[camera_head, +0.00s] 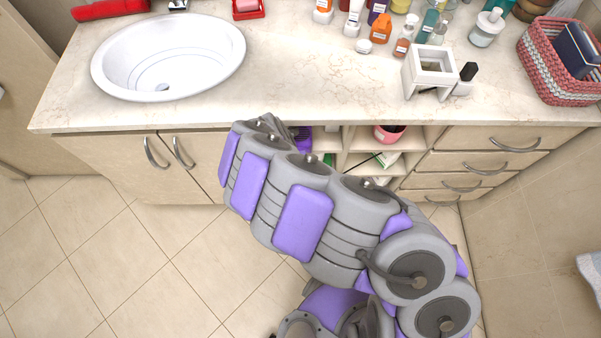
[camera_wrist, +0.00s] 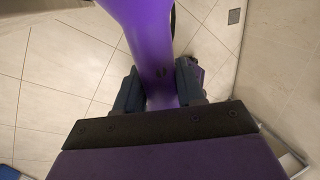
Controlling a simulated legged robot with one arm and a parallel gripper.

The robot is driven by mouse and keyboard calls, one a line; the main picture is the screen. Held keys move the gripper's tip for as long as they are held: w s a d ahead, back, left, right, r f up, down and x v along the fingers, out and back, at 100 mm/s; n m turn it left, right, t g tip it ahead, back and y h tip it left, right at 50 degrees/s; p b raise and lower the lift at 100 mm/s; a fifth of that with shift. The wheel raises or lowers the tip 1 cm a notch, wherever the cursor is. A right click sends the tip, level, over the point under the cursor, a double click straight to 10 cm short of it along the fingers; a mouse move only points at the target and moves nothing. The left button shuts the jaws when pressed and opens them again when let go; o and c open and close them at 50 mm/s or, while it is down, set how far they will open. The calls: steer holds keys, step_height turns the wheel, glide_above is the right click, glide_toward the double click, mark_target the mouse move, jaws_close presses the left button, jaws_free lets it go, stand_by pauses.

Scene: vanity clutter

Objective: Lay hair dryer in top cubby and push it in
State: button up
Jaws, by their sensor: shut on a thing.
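A purple, handle-like part of the hair dryer (camera_wrist: 155,50) runs up the middle of the wrist view. My gripper (camera_wrist: 160,88) is shut on it, with a dark finger on each side. The dryer's far end is cut off by the frame top. In the head view my arm reaches to the vanity front, and a small purple piece (camera_head: 302,138) shows beside its end at the cubbies; I cannot tell if it is dryer or gripper. The open cubbies (camera_head: 349,160) lie between the doors and the drawers. My arm hides part of them, including the left side.
A pink container (camera_head: 387,134) stands in an upper right cubby, with white and green items (camera_head: 386,158) below. The countertop (camera_head: 300,85) overhangs the cubbies. It holds a sink (camera_head: 168,60), bottles, a white stand (camera_head: 430,65) and a woven basket (camera_head: 545,65). Floor at left is clear.

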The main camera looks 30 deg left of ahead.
steer(key=o, duration=1.1)
